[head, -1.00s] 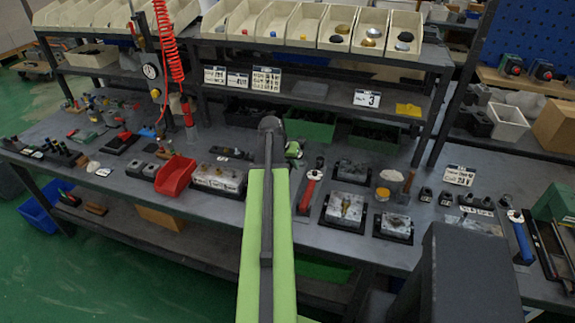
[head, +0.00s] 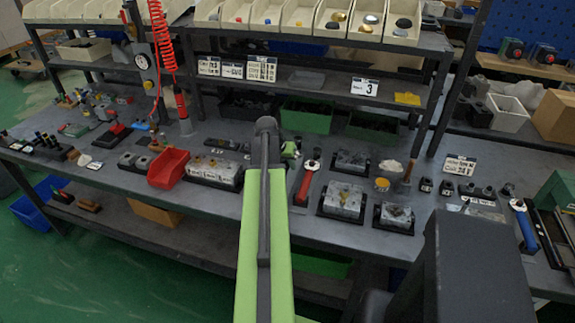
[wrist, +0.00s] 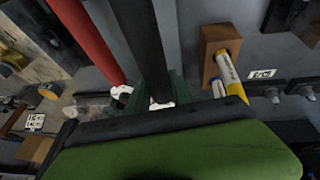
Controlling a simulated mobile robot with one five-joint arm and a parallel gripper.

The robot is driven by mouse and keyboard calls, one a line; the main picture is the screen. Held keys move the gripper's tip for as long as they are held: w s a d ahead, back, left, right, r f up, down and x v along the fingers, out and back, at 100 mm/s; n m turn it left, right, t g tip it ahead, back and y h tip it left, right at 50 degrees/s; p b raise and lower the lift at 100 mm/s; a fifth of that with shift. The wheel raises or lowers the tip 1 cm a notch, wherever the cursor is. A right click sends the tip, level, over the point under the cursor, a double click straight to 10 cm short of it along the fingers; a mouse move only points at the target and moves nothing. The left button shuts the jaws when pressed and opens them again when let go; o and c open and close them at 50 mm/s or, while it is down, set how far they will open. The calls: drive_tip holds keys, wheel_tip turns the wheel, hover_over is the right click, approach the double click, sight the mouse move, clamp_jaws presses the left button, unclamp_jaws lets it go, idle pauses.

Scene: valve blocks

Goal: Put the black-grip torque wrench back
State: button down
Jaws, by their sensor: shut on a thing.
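My gripper is mostly hidden behind my green arm in the head view. In the wrist view its dark green fingers (wrist: 162,92) are closed around a long black bar, which looks like the grip of the black-grip torque wrench (wrist: 147,38). The bar runs out of the top of that view, and its far end is hidden. A red-grip torque wrench (head: 305,185) lies on the bench just right of my arm; a red handle (wrist: 85,35) also shows left of the held bar in the wrist view. A blue-grip torque wrench (head: 525,226) lies at the far right.
The grey bench (head: 333,237) is crowded. Metal valve blocks (head: 343,201) stand right of my arm, and a red bin (head: 168,168) stands left. In the wrist view a wooden block (wrist: 213,43) and a yellow-and-white tube (wrist: 230,72) are close to the right.

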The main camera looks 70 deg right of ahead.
drive_tip(key=shift+f, duration=0.15)
idle(0.6)
drive_tip(key=shift+f+b, duration=1.65)
drive_tip(key=shift+b, duration=0.2)
drive_tip(key=shift+f, duration=0.2)
drive_tip(key=c, duration=1)
unclamp_jaws()
drive_tip(key=shift+c, duration=0.2)
drive_tip(key=p+v, duration=1.5)
drive_tip(key=v, duration=0.2)
drive_tip(key=shift+r+p, duration=0.25)
drive_tip(key=shift+p, duration=0.05)
